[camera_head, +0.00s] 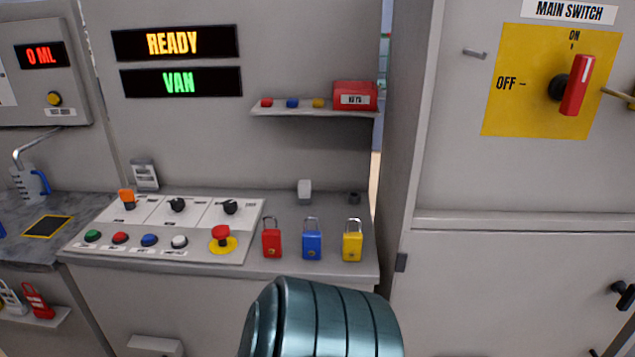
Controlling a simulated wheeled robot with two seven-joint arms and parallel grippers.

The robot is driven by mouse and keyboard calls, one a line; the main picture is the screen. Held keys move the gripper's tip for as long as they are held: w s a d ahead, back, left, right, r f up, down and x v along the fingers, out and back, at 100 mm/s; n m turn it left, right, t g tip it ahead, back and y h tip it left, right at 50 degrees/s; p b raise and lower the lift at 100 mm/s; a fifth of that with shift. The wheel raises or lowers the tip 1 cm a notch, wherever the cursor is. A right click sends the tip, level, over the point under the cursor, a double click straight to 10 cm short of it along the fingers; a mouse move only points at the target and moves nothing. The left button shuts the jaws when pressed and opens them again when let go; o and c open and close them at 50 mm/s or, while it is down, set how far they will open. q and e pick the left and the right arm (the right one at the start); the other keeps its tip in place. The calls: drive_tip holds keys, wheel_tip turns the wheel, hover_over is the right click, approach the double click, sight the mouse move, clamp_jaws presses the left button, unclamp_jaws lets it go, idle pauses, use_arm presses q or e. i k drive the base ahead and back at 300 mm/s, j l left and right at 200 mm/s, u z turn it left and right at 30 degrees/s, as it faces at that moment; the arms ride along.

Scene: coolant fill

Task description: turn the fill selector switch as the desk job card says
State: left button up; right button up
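A sloped control panel (185,215) on the desk carries three rotary switches: one with an orange knob (127,198), a middle one with a black knob (177,205) and a right one with a black knob (230,207). Their labels are too small to read, so I cannot tell which is the fill selector. A small pale upright holder (145,175) stands behind the panel; I cannot read it or tell whether it is the job card. Neither gripper is in view. A teal arm link of mine covers the bottom centre.
Red, blue and yellow padlocks (312,241) stand right of the panel. A red emergency-stop button (222,235) and several push buttons line its front. Displays read READY (174,43) and VAN (180,82). A cabinet with a red main switch (575,85) stands at right.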

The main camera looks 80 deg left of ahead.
sight(177, 204)
drive_tip(key=u, duration=3.65)
